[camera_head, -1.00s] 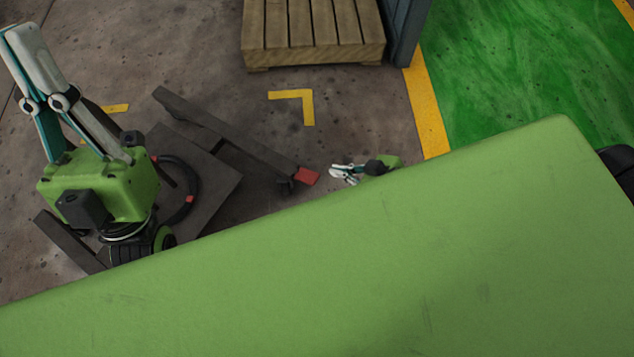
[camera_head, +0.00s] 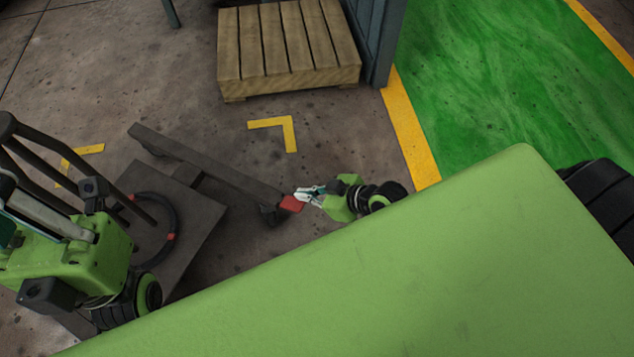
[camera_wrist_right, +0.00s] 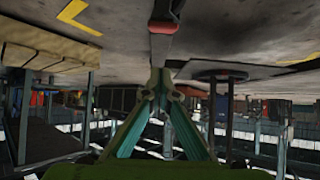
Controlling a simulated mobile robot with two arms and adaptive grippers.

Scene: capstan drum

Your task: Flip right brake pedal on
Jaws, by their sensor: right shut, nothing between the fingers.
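The red brake pedal (camera_head: 291,204) sits at the end of the dark cart's long beam (camera_head: 215,168), near the floor. It also shows at the top of the right wrist view (camera_wrist_right: 162,28). My right gripper (camera_head: 303,194) is shut and empty, with its tips right at the pedal in the head view. In the right wrist view its fingertips (camera_wrist_right: 160,85) meet, below the pedal in the picture. I cannot tell whether they touch it. My left gripper (camera_head: 25,215) is at the left edge over the cart, partly cut off; its fingertips are unclear.
The cart's flat base (camera_head: 205,207) carries a dark ring (camera_head: 173,215) with red marks, and dark bars rise at its left. A wooden pallet (camera_head: 285,50) and a grey-blue post (camera_head: 376,40) stand at the back. Open floor lies between the pallet and the beam.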

